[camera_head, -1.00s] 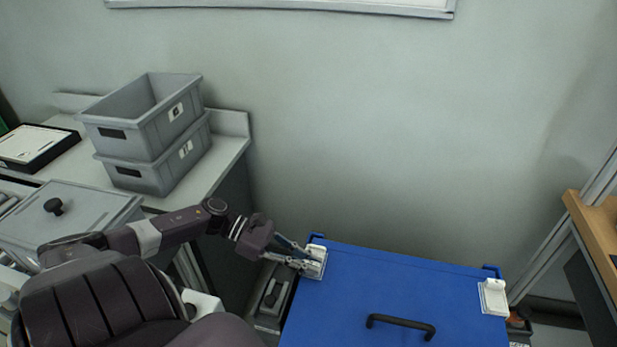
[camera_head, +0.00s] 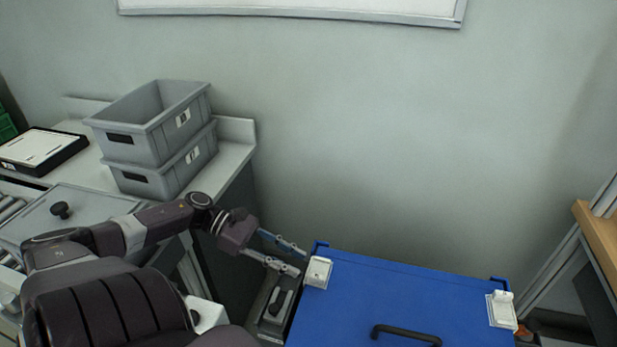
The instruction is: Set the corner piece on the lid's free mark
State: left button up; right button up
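The blue lid (camera_head: 400,290) lies at the lower right, with a black handle (camera_head: 406,334). A white corner piece (camera_head: 318,271) sits at its far left corner. Another white corner piece (camera_head: 502,309) sits at its far right corner. The lid's near side is cut off by the picture's lower edge, so any mark there is hidden. My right gripper is not in view.
Two stacked grey bins (camera_head: 157,140) stand on the bench at the left, beside a black-edged tray (camera_head: 42,149). A grey cover with a black knob (camera_head: 60,210) lies in front. A wooden-topped table (camera_head: 598,232) stands at the right. A wall is behind the lid.

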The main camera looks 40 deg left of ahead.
pick_arm(q)
jog(key=v, duration=0.6)
jog(key=shift+d, duration=0.1)
dwell(0.3)
